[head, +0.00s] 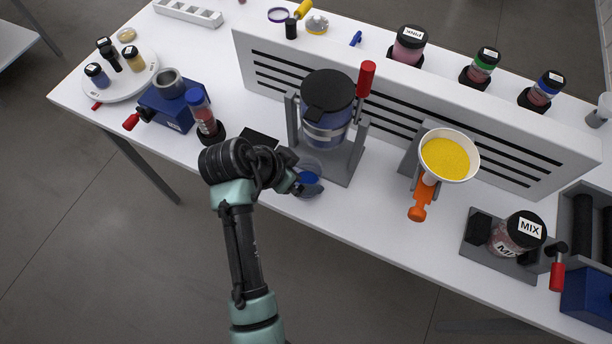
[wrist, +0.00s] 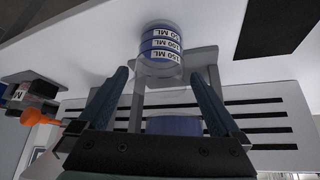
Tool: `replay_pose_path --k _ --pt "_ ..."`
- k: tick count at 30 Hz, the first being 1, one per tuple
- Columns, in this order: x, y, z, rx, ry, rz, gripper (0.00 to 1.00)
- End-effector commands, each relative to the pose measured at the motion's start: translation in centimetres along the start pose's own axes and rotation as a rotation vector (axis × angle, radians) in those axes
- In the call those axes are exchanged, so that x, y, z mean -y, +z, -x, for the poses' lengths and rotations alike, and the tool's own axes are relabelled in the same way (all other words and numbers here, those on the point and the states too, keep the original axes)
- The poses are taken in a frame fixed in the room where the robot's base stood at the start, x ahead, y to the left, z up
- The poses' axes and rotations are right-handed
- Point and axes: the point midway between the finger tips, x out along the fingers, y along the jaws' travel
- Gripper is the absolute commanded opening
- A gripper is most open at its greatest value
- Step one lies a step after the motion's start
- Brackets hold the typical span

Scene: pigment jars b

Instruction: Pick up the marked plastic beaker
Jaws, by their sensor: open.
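In the head view the beaker (head: 308,179) stands near the table's front edge, below the grey stand, partly hidden by my gripper. My gripper (head: 306,187) is at the beaker, low by the front edge. In the wrist view my gripper (wrist: 161,72) is open, with one finger to each side and the beaker centred just beyond the fingertips. Contact with the beaker cannot be told.
The grey stand (head: 342,165) holds a black-lidded blue jar (head: 328,108) right behind the beaker. A dark flat pad (head: 259,139) lies to the left. An orange-handled funnel with yellow powder (head: 445,157) stands to the right. A slotted white panel (head: 500,133) runs behind.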

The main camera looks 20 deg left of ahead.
Motion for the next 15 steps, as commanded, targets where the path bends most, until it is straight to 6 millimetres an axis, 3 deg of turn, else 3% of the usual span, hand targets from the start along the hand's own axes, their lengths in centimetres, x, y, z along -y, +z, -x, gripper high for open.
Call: replay_pose_path --k 6,15 --pt "-0.2 0.1 -2.6 0.001 0.001 -0.001 1.00" --pt "-0.1 0.1 -3.0 0.000 -0.001 -0.001 1.00"
